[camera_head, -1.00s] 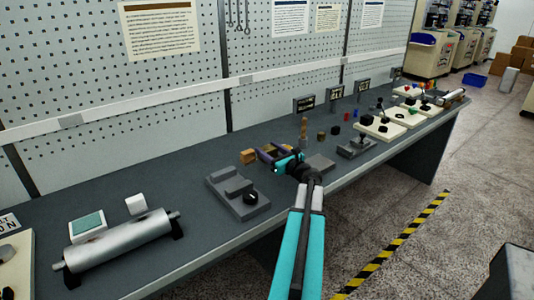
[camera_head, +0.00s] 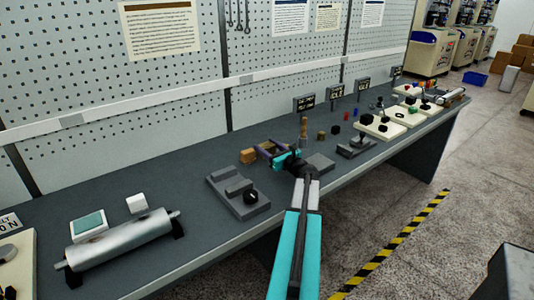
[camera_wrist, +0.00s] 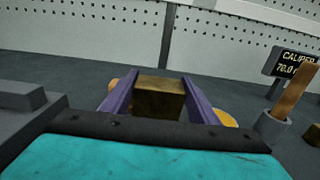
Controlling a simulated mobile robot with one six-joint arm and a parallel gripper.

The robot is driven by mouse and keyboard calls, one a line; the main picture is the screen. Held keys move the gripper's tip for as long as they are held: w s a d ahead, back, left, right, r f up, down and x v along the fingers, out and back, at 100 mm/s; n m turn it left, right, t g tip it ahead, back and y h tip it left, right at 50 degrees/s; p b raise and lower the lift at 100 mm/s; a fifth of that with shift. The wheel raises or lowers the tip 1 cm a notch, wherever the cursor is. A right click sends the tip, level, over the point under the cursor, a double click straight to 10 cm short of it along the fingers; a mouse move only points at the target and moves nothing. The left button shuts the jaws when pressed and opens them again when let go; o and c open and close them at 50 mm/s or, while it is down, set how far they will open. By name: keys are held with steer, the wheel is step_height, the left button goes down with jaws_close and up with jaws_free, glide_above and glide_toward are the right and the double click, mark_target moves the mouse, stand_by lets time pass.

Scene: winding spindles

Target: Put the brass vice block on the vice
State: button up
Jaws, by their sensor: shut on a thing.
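My gripper (camera_head: 268,149) has two purple fingers and is shut on the brass vice block, a dull brown-gold block (camera_wrist: 160,97) between the fingers in the wrist view. In the head view the block is small and mostly hidden by the fingers. The grey stepped fixture with a black knob, which looks like the vice (camera_head: 238,194), stands left of and nearer than my gripper. Its grey edge also shows at the left of the wrist view (camera_wrist: 25,105). The block is apart from it. Its height above the bench is hard to tell.
An orange wooden block (camera_head: 248,156) lies just left of the gripper. A wooden peg (camera_head: 304,127), a small brass-coloured cube (camera_head: 321,136) and a grey plate (camera_head: 319,163) stand to the right. A silver roller (camera_head: 118,240) lies at the front left. Bench between roller and vice is clear.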

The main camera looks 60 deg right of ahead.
steer(key=shift+f, duration=1.4)
steer(key=shift+f, duration=0.15)
steer(key=o, duration=1.6)
steer(key=shift+c, duration=0.2)
steer(key=shift+s, duration=0.1)
steer(key=shift+b+v, duration=1)
steer(key=shift+v, duration=5)
steer(key=shift+o, duration=0.6)
